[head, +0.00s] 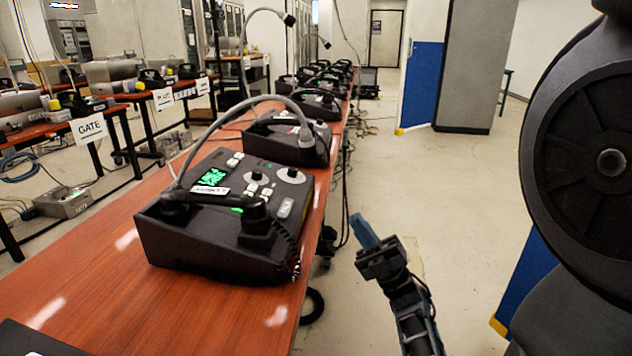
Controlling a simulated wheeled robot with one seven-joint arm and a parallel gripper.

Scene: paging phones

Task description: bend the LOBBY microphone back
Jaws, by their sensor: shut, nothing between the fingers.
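The nearest black paging phone (205,238) sits on the long red-brown table. It has a green screen, a handset across its front and a small white label (210,190), probably LOBBY, though the lettering is hard to read. Its grey gooseneck microphone (235,105) rises from the left side and arches over to the right. The microphone head (306,137) hangs down, in line with the second phone behind. My gripper (365,232) is shut and empty, with blue fingertips. It is off the table's right edge, right of the phone and below the microphone head, apart from both.
A second paging phone (287,142) stands just behind, with more phones down the table and upright goosenecks (244,45) further back. Another table with a GATE sign (89,129) is at left. The floor (440,170) right of the table is clear.

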